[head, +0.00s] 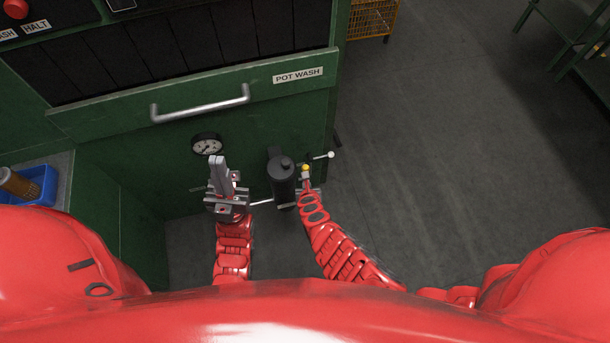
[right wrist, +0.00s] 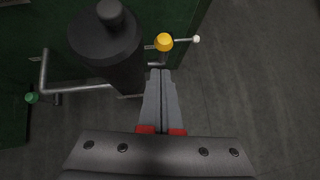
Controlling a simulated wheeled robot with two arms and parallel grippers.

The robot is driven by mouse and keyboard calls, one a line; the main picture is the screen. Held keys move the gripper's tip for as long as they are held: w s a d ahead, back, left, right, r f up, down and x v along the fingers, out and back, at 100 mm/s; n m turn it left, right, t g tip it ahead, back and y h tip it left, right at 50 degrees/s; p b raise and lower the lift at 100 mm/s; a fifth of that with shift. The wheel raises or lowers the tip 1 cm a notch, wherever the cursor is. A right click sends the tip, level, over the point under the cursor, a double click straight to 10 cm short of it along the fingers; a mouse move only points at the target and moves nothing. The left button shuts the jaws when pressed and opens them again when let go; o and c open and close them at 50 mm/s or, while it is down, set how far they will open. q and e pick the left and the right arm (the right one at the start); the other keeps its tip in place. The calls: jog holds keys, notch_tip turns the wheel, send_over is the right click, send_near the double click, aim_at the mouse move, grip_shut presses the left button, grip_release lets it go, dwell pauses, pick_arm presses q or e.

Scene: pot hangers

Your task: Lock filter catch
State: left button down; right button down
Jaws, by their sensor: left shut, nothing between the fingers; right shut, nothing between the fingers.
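The filter is a dark grey upright cylinder (head: 282,182) with a round cap, on the green machine's front; it also shows in the right wrist view (right wrist: 112,50). Just right of it is a yellow knob (head: 305,168) (right wrist: 164,42). A thin lever with a white ball end (head: 331,155) (right wrist: 196,39) sticks out to the right beside the knob. I cannot tell which of these is the catch. My right gripper (right wrist: 161,73) is shut and empty, its tips just below the yellow knob; contact is unclear. My left gripper (head: 217,160) is shut and empty, left of the filter, below the gauge.
A pressure gauge (head: 207,144) and a metal handle bar (head: 200,104) are on the green machine (head: 150,150). A metal pipe (right wrist: 75,88) and a green knob (right wrist: 31,98) lie left of the filter. A blue bin (head: 44,196) stands far left. Open floor (head: 440,150) lies right.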

jog(key=s+r+p, duration=0.4)
jog(key=r+p, duration=0.2)
jog(key=shift+d+r+p, duration=0.15)
jog(key=shift+d+p, duration=0.05)
jog(key=shift+p, duration=0.1)
